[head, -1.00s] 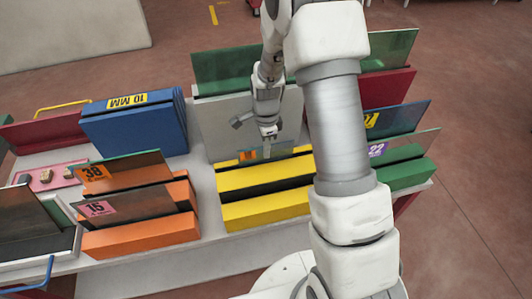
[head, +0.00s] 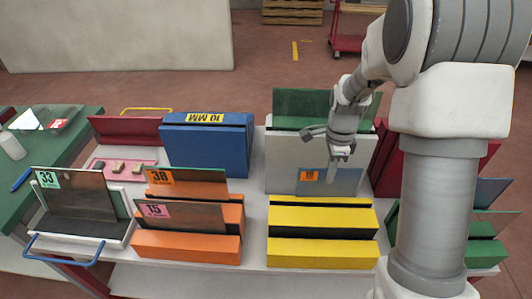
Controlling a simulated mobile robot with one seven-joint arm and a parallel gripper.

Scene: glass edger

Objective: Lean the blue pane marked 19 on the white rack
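The pane with an orange label (head: 346,184) stands upright just behind the yellow rack (head: 322,250). It looks blue-grey, and its number is too small to read surely. My gripper (head: 333,172) points down at the pane's upper edge, with one pale finger in front of its face. The other finger is hidden, so I cannot tell whether they are closed on the glass. The white rack (head: 284,150) is directly behind the pane, its lower part covered by pane and gripper. A green pane (head: 298,103) rises at the back of the white rack.
The blue rack marked 10 MM (head: 205,148) stands to the left. Orange racks (head: 188,246) with panes 38 (head: 190,188) and 15 (head: 190,216) are in front of it. Pane 33 (head: 75,195) leans at far left. A red rack (head: 386,160) and green racks (head: 484,252) are at right, partly behind my arm.

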